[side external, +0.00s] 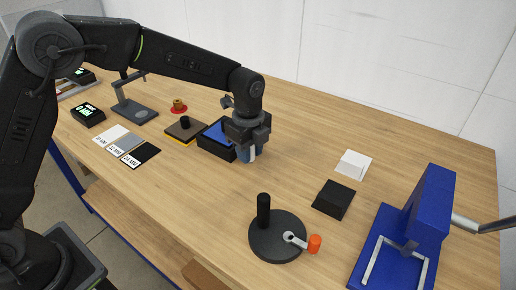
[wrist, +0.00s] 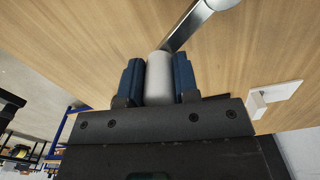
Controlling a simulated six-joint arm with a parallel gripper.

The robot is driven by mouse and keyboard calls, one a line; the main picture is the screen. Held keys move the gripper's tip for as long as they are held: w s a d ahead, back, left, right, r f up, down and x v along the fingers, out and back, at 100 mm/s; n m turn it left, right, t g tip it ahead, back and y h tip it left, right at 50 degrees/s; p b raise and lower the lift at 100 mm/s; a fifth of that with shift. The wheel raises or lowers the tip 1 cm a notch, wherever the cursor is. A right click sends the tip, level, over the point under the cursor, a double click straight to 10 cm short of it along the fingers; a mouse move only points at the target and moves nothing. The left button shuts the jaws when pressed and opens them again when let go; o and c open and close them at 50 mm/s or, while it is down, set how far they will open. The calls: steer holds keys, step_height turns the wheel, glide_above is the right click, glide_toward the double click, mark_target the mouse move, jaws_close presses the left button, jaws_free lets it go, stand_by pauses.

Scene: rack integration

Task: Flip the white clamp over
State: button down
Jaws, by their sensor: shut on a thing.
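My gripper (side external: 247,154) is near the middle of the bench, pointing down, beside a blue-topped black box (side external: 217,137). In the wrist view its blue fingers (wrist: 159,80) are shut on a pale grey cylinder (wrist: 159,78). A metal bar (wrist: 188,24) shows beyond the cylinder; I cannot tell if they are joined. A white stepped block (side external: 353,164) lies apart to the right. I cannot tell which pale piece is the white clamp.
A brown-topped pad (side external: 184,131), a grey stand (side external: 135,110) and labelled cards (side external: 127,144) are at the left. The bench between my gripper and the white block is clear.

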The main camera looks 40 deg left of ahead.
steer(key=a+m, duration=0.1)
steer(key=s+a+m, duration=0.1)
steer(key=m, duration=0.1)
steer(key=shift+s+a+m, duration=0.15)
steer(key=shift+a+m, duration=0.4)
steer(key=shift+m, duration=0.45)
steer(key=shift+a, duration=0.1)
steer(key=c, duration=0.9)
jaws_free()
steer(key=shift+o, duration=0.2)
step_height(320, 180, up, 14)
steer(key=shift+f, duration=0.1)
